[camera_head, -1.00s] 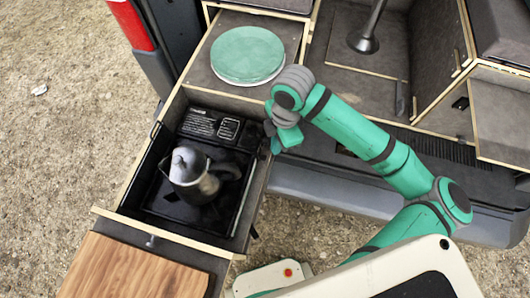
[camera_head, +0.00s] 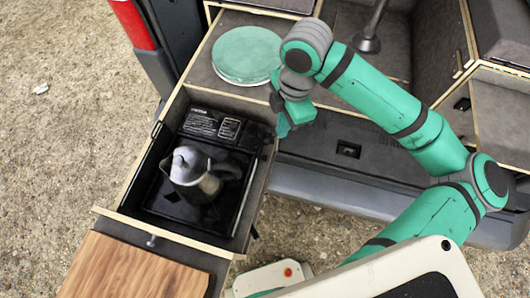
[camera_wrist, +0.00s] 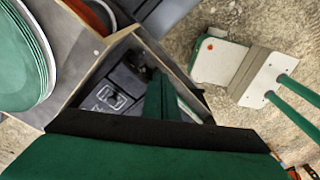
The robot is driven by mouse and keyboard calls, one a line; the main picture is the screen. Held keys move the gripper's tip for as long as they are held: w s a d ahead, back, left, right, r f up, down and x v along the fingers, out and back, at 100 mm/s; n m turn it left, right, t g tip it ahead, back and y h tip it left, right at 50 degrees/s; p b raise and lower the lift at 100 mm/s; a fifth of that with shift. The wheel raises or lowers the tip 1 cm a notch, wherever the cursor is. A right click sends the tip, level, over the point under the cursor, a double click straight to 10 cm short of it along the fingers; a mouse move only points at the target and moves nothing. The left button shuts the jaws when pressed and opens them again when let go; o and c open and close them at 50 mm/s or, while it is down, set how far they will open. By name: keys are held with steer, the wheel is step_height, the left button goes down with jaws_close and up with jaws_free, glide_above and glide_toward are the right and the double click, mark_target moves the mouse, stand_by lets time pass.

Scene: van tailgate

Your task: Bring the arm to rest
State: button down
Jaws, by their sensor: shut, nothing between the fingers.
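My arm (camera_head: 385,95) is raised and bent on the right in the head view, reaching over the van's tailgate. My gripper (camera_head: 283,128) hangs from the wrist beside the right wall of the pulled-out drawer, pointing down. It is shut and empty, and touches nothing that I can see. In the wrist view the green gripper (camera_wrist: 165,100) shows in the middle over the drawer area; its tips are hard to make out.
A dark moka pot (camera_head: 197,175) stands on a black stove (camera_head: 215,128) in the drawer (camera_head: 130,185). Green plates (camera_head: 247,55) are stacked behind it. A wooden board (camera_head: 130,268) lies in front. A dark post (camera_head: 372,30) stands at the back.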

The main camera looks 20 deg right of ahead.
steer(key=shift+r, duration=0.35)
steer(key=shift+d+f, duration=0.1)
stand_by(0.3)
steer(key=s+d+f+m+t, duration=0.2)
steer(key=s+d+f+m, duration=0.15)
steer(key=f, duration=0.35)
steer(key=s+d+f+m+t, duration=0.1)
steer(key=s+d+f+m, duration=0.2)
steer(key=d+f, duration=0.35)
steer(key=s+a+f+m+t, duration=0.2)
steer(key=s+f+m+t, duration=0.25)
steer(key=s+f, duration=0.5)
steer(key=s+a+m+t, duration=0.3)
steer(key=s+a+m, duration=0.15)
steer(key=a, duration=0.65)
steer(key=a+r+m+t+h, duration=0.1)
steer(key=a+r+m+t, duration=0.2)
steer(key=a+r, duration=0.6)
steer(key=a+t, duration=0.2)
steer(key=a, duration=0.1)
steer(key=shift+a+r, duration=0.3)
steer(key=shift+a, duration=0.1)
